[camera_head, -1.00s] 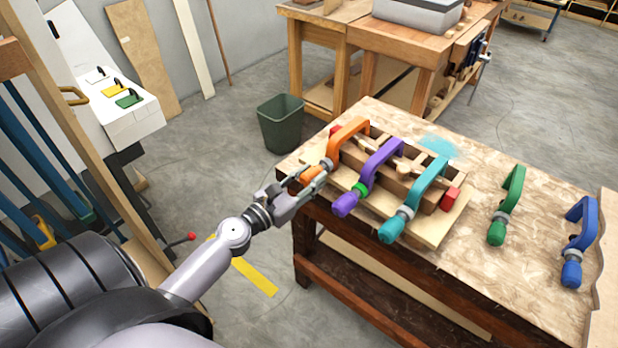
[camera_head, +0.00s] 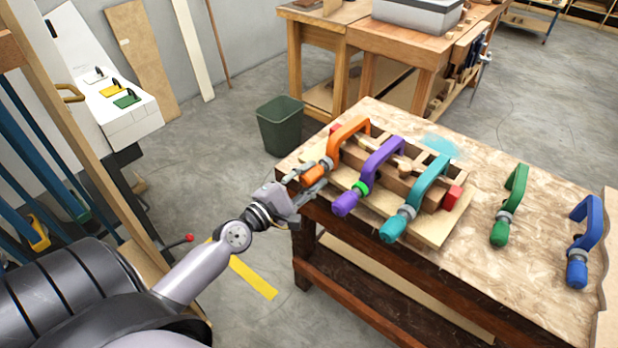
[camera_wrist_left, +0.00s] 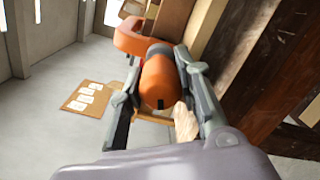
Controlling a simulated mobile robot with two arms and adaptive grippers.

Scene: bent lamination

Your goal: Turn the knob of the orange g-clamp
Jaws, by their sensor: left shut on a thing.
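The orange g-clamp (camera_head: 347,131) sits at the left end of a wooden lamination form on the workbench. Its orange knob (camera_head: 314,174) points toward me, and in the left wrist view the knob (camera_wrist_left: 158,84) lies between the two fingers. My left gripper (camera_head: 311,181) is shut on this knob, with one finger on each side, at the bench's near left edge. In the left wrist view the gripper (camera_wrist_left: 160,88) hides part of the knob's sides. My right gripper is not in view.
A purple clamp (camera_head: 384,154) and a teal clamp (camera_head: 431,177) stand close to the right on the same form. A green clamp (camera_head: 514,190) and a blue clamp (camera_head: 587,221) are further right on the workbench (camera_head: 465,250). A dark green bin (camera_head: 281,126) stands behind the bench's left end.

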